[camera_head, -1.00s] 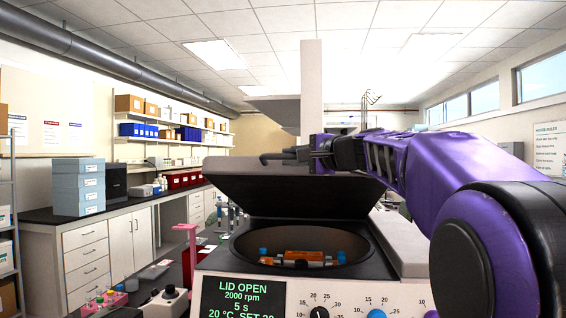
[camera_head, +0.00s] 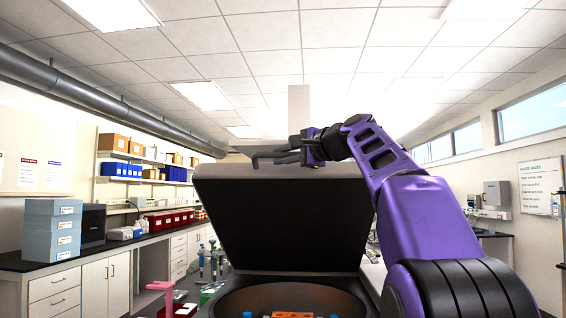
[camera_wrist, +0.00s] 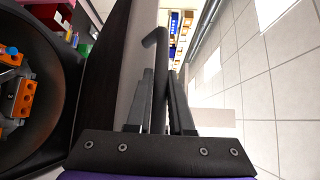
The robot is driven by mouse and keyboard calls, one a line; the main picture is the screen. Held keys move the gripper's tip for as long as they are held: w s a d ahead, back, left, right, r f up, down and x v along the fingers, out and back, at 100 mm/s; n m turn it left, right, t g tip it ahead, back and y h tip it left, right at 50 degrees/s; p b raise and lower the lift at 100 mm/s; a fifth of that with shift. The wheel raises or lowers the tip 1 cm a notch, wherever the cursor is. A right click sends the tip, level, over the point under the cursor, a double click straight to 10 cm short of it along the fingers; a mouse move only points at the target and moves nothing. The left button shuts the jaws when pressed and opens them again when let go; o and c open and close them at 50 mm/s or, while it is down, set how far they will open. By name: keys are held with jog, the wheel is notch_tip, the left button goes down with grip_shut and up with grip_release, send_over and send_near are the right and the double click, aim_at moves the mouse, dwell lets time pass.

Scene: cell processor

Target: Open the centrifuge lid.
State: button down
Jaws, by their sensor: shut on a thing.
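The centrifuge lid (camera_head: 283,222) stands steeply raised behind the open bowl (camera_head: 232,301) in the head view, its dark underside facing me. My gripper (camera_head: 286,152) is at the lid's top edge, shut on the dark lid handle (camera_head: 258,158). In the wrist view the two fingers of my gripper (camera_wrist: 160,73) close around the handle (camera_wrist: 160,46), whose bent end shows beyond them. The lid (camera_wrist: 98,85) appears edge-on beside the fingers there. The orange rotor parts (camera_head: 292,314) sit in the bowl, and the rotor (camera_wrist: 22,98) also shows at the wrist view's left.
A bench with stacked light-blue boxes (camera_head: 53,230) and red bins (camera_head: 176,220) runs along the left. A pink stand (camera_head: 161,290) and tube racks are left of the centrifuge. A light upright column (camera_head: 299,108) rises behind the lid. Open air surrounds the lid's top.

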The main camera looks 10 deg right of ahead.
jog(key=c, duration=0.8)
grip_release()
jog(key=shift+s, duration=0.1)
jog(key=b+v, duration=0.3)
jog(key=v, duration=1.4)
jog(key=shift+d, duration=0.2)
jog(key=shift+s, duration=0.1)
